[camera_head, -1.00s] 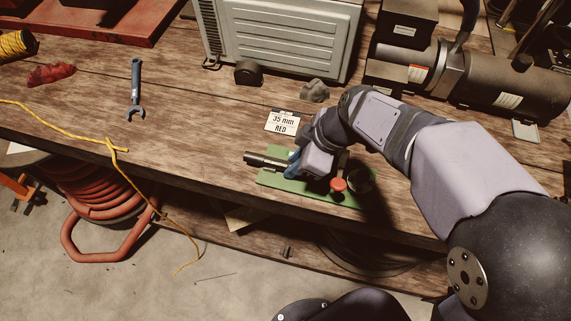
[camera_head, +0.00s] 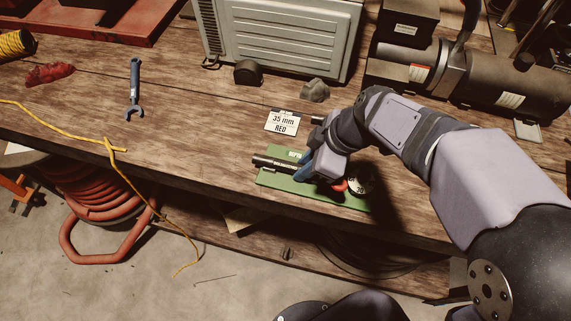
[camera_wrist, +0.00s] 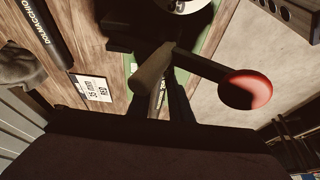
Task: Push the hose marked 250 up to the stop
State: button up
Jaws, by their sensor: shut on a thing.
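A dark hose (camera_head: 272,163) lies along the green base plate (camera_head: 285,184), its free end past the plate's left edge. My gripper (camera_head: 305,169), with blue showing at its fingers, is shut on the hose over the middle of the plate. In the wrist view the gripper (camera_wrist: 163,100) points at the plate and the fingers look close together. I cannot read a 250 mark. The hose's inner end and any stop are hidden by my gripper. A red knob (camera_head: 339,185) sits just right of the fingers; it shows on a lever in the wrist view (camera_wrist: 246,88).
A round dial (camera_head: 361,184) is at the plate's right end. A card reading "35 mm RED" (camera_head: 282,122) lies behind the plate. A black lettered tube (camera_wrist: 44,30) shows in the wrist view. A wrench (camera_head: 135,90) lies far left. The bench's front edge is close.

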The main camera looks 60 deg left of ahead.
jog(key=shift+w+d, duration=0.5)
jog(key=shift+d, duration=0.05)
dwell(0.6)
jog(key=o, duration=1.8)
jog(key=shift+r, duration=0.15)
jog(key=shift+r+p, duration=2.5)
jog(key=shift+r, duration=1.9)
